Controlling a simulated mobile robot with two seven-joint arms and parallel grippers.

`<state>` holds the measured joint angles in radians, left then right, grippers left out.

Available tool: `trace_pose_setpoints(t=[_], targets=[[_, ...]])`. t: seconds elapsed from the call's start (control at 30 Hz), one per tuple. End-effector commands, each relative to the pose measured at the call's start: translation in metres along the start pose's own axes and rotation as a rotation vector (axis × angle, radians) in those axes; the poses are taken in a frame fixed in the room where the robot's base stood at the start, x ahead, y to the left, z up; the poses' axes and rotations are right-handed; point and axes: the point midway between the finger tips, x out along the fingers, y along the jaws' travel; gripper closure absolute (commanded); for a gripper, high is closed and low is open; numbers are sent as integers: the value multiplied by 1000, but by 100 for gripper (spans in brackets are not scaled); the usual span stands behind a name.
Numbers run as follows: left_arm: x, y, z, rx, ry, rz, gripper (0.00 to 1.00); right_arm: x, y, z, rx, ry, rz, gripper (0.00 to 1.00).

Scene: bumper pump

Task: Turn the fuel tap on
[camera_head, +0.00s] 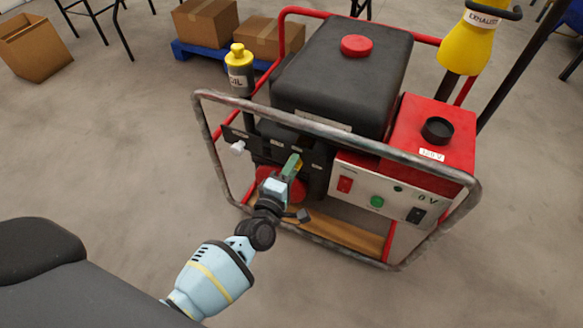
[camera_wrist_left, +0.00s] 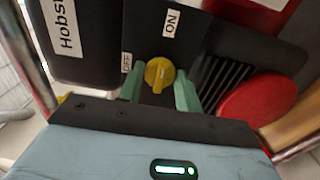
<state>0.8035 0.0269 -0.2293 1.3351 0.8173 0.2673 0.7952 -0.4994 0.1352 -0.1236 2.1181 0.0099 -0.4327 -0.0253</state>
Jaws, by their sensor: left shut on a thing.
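The fuel tap is a small yellow knob (camera_wrist_left: 158,75) on the dark front panel of the generator. In the left wrist view an "OFF" label (camera_wrist_left: 127,63) is beside it on the left and an "ON" label (camera_wrist_left: 171,22) above it. The tap's ridge stands roughly upright in that view, but its exact setting is hard to tell. My left gripper (camera_head: 292,168) reaches the panel, and its two green fingers (camera_wrist_left: 160,87) are shut on the tap, one on each side. In the head view the fingers mostly hide the tap. My right gripper is not in view.
A metal tube frame (camera_head: 330,131) surrounds the generator, its front bar above my left gripper. A black tank (camera_head: 340,85) with a red cap sits on top. A control box (camera_head: 395,195) stands to the right. A round red part (camera_wrist_left: 258,100) is close right of the fingers.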

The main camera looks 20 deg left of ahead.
Motion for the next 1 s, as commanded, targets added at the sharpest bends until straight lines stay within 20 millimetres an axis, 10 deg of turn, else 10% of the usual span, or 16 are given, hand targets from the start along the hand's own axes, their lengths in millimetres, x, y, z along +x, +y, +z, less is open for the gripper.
trace_pose_setpoints(t=[0.23, 0.27, 0.4, 1.0], targets=[[0, 0, 0, 3, 0, -1, 88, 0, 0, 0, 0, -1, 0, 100], [0, 0, 0, 3, 0, -1, 63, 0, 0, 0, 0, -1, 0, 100], [0, 0, 0, 2, -1, -1, 45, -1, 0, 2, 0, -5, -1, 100], [-40, 1, 0, 2, -1, -2, 44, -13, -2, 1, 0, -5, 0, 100]])
